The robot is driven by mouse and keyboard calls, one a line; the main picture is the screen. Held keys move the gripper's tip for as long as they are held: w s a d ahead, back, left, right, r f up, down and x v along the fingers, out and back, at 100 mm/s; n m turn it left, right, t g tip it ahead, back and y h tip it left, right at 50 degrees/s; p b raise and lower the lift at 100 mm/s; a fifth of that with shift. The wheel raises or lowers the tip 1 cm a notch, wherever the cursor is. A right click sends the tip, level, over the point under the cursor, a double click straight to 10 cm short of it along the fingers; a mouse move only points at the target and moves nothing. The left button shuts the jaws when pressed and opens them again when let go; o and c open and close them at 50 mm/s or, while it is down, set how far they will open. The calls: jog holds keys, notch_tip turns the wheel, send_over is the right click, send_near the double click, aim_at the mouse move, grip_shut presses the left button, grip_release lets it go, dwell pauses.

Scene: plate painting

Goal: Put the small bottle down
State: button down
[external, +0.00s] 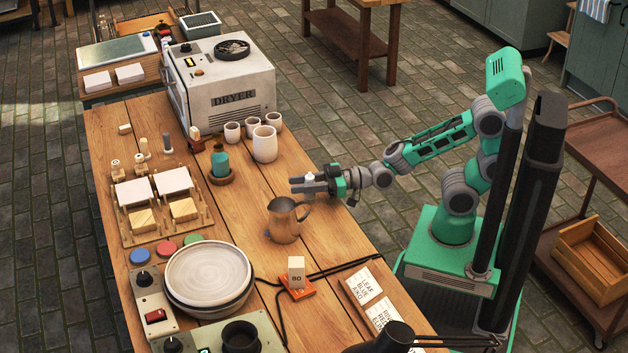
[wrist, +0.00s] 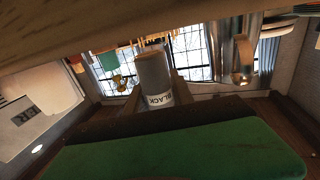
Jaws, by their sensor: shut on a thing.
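The small bottle (wrist: 152,72) is grey with a white label reading BLACK, upside down in the wrist view. It stands between the two fingers of my gripper (wrist: 154,98), which is shut on it. In the external view my gripper (external: 302,185) reaches left over the right part of the table, behind the copper jug. Only a small pale part of the bottle (external: 309,177) shows between the fingers there. I cannot tell how far it is above the wood.
A copper jug (external: 284,222) stands just in front of my gripper. White cups (external: 264,144) stand behind it near the dryer (external: 222,85). A teal bottle (external: 220,161) sits on a round wooden saucer (external: 222,180) to the left. Bare table wood lies between saucer and gripper.

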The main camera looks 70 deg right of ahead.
jog(key=shift+f, duration=0.75)
jog(key=shift+f, duration=0.1)
jog(key=shift+f, duration=0.15)
jog(key=c, duration=1.1)
grip_release()
jog(key=shift+r, duration=0.3)
jog(key=v, duration=0.2)
jog(key=shift+s+d, duration=0.15)
jog(key=shift+d, duration=0.1)
jog(key=shift+o, duration=0.3)
jog(key=r+p, duration=0.1)
jog(key=r, duration=0.3)
jog(key=r+p, duration=0.1)
jog(key=r, duration=0.1)
jog(key=shift+s+r+p, duration=0.25)
jog(key=shift+r+p, duration=0.1)
jog(key=shift+r, duration=0.05)
